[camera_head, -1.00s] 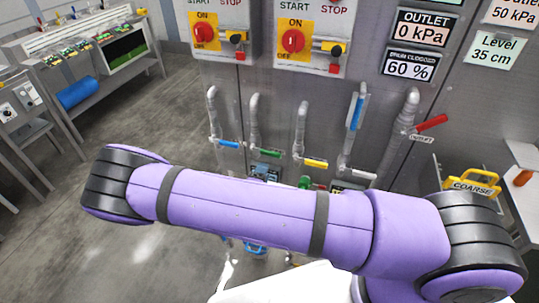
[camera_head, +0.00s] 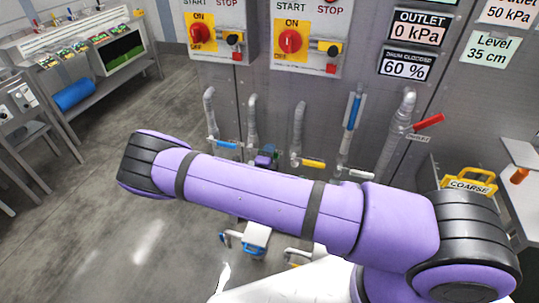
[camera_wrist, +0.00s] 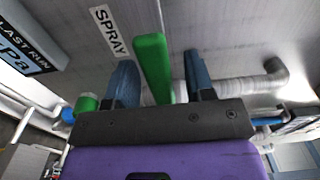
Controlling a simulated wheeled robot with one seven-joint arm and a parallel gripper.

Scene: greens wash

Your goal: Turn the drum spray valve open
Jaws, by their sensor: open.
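The green valve handle (camera_wrist: 152,66) stands between the two blue-grey fingers of my gripper (camera_wrist: 162,78) in the wrist view. A plate reading SPRAY (camera_wrist: 110,32) is on the grey panel to its left. The fingers are spread apart, with a gap visible on each side of the handle. In the head view my gripper (camera_head: 266,157) is small, at the second pipe (camera_head: 252,118) from the left. The green handle is mostly hidden there by the gripper.
Neighbouring valves have a blue handle (camera_head: 222,144) on the left and a yellow handle (camera_head: 313,163) on the right. A red outlet handle (camera_head: 429,121) is further right. A sign reads 60 % (camera_head: 405,68). Open floor (camera_head: 110,150) lies to the left.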

